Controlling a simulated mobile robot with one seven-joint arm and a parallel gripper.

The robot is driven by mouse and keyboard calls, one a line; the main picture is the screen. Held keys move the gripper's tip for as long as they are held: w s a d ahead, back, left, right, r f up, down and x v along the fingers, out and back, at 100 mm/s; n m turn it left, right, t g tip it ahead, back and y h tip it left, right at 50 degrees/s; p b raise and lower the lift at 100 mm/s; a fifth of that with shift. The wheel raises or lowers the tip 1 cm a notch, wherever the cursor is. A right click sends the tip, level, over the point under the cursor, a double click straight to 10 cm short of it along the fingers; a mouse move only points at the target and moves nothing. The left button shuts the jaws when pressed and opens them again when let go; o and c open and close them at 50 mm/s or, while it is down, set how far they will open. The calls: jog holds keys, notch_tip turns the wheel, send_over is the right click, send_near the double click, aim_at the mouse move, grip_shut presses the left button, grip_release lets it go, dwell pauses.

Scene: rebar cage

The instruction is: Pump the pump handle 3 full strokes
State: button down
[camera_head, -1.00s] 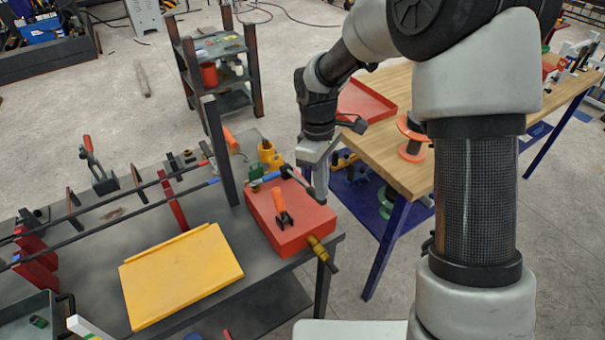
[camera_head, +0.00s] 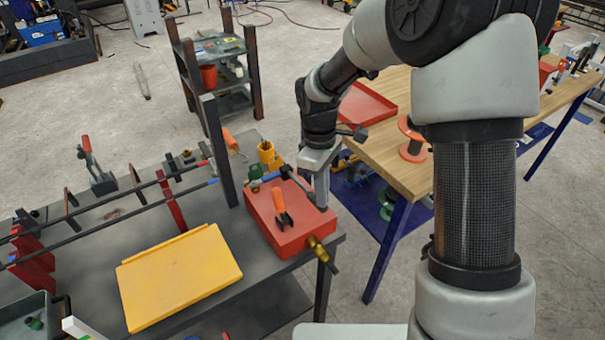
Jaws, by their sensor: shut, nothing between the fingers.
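The red pump box (camera_head: 290,240) sits on the right end of the dark workbench. A lever with a blue grip (camera_head: 270,177) lies across its top and continues right as a dark bar (camera_head: 301,186); it looks like the pump handle. A shorter orange lever (camera_head: 279,201) stands on the box, and a brass fitting (camera_head: 318,250) sticks out at its front right corner. My gripper (camera_head: 321,206) is shut and empty, pointing down at the right side of the box beside the dark bar's end. I cannot tell whether it touches the bar. The fingertips are small here.
A dark upright post (camera_head: 219,150) stands just left of the pump. A yellow tray (camera_head: 180,275) lies on the bench to its left. A yellow cup (camera_head: 267,152) is behind the pump. A wooden table (camera_head: 425,100) stands to the right, across a gap.

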notch_tip(320, 180, up, 8)
jog(key=w+a+p, duration=0.1)
jog(key=w+p, duration=0.1)
jog(key=p, duration=0.4)
jog(key=shift+w+a, duration=0.15)
jog(key=shift+a, duration=0.2)
jog(key=shift+f, duration=0.1)
jog(key=shift+s+d+f+b, duration=0.25)
jog(key=shift+s+f+b, duration=0.05)
jog(key=shift+f, duration=0.4)
jog(key=shift+s+d+f+b, duration=0.15)
jog(key=shift+s+f+b, duration=0.15)
jog(key=shift+f, duration=0.2)
jog(key=shift+s+d+f+b, duration=0.15)
jog(key=shift+f+b, duration=0.3)
jog(key=shift+f, duration=0.2)
